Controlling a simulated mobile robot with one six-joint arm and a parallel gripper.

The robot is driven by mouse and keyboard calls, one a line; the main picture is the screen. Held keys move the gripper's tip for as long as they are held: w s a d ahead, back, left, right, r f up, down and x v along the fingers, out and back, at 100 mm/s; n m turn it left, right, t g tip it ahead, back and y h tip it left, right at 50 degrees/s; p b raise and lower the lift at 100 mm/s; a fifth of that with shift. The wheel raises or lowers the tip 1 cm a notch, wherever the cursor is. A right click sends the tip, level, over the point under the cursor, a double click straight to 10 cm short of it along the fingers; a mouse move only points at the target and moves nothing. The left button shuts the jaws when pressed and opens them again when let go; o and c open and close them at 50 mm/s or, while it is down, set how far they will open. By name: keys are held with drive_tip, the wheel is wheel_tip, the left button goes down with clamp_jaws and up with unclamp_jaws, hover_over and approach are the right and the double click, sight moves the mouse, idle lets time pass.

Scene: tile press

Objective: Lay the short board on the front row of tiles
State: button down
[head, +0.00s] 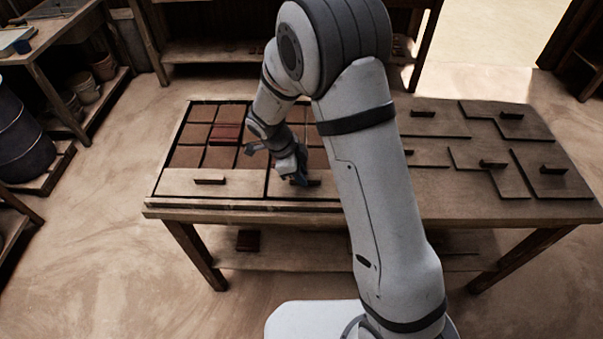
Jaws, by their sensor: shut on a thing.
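The tile frame (183,122) fills the left part of the table, with brown tiles (186,156) in its rows. My gripper (300,181) is low over the front row, shut on the dark handle of a pale board (290,192), which I take to be the short board. This board appears to lie flat in the front row, but I cannot tell if it bears fully on the tiles. My arm hides its right end. Another pale board (180,184) with a dark handle lies on the front row to its left, a narrow dark line between them.
Several boards with handles (530,124) lie on the right of the table. A dark red block (225,133) sits among the back tiles, and another (248,240) is on the lower shelf. A barrel (22,130) and pots (84,87) stand at the left.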

drive_tip(key=shift+f+b, duration=0.45)
drive_tip(key=shift+b, duration=0.2)
drive_tip(key=c, duration=1.3)
unclamp_jaws()
drive_tip(key=shift+r, duration=0.1)
